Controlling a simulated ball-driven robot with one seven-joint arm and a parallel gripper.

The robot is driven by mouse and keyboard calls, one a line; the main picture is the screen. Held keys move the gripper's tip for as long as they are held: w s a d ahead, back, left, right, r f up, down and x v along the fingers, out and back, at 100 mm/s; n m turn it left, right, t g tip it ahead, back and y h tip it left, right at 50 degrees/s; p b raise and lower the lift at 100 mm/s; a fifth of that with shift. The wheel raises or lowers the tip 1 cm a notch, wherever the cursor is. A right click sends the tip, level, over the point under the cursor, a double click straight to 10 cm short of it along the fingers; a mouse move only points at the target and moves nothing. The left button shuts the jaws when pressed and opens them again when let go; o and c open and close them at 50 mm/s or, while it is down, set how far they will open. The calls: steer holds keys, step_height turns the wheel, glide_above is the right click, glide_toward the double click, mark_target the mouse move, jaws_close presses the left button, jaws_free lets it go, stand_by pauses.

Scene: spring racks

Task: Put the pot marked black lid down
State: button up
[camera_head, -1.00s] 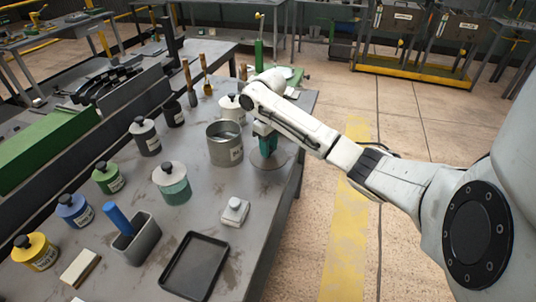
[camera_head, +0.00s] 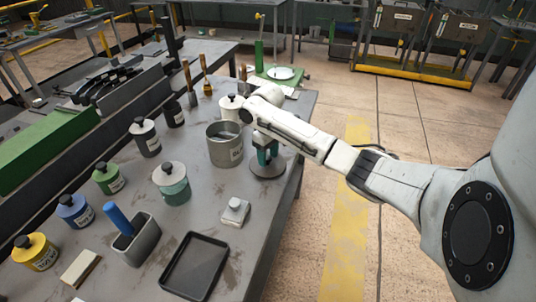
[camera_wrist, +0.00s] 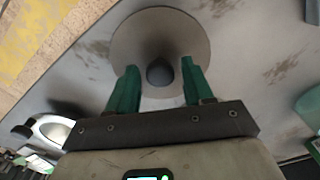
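A grey round lid (camera_head: 267,174) with a dark knob lies on the table near its right edge. In the wrist view the lid (camera_wrist: 185,35) shows as a disc, its dark knob (camera_wrist: 159,72) between my fingers with a gap on each side. My gripper (camera_head: 265,157) has green fingers and is over the lid. In the wrist view my gripper (camera_wrist: 160,85) is open, fingers apart, empty. A grey metal pot (camera_head: 225,152) without a lid stands just left of the lid. Its label is too small to read.
A teal pot (camera_head: 173,190) with a white lid stands front left; several other lidded pots, such as the yellow one (camera_head: 37,257), stand further left. A small white block (camera_head: 235,210) and a black tray (camera_head: 194,266) are in front. The bench's right edge is close to the lid.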

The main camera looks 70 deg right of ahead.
mark_target(268, 157)
steer(key=shift+o, duration=0.4)
steer(key=shift+r, duration=0.15)
step_height(268, 157, up, 12)
stand_by(0.8)
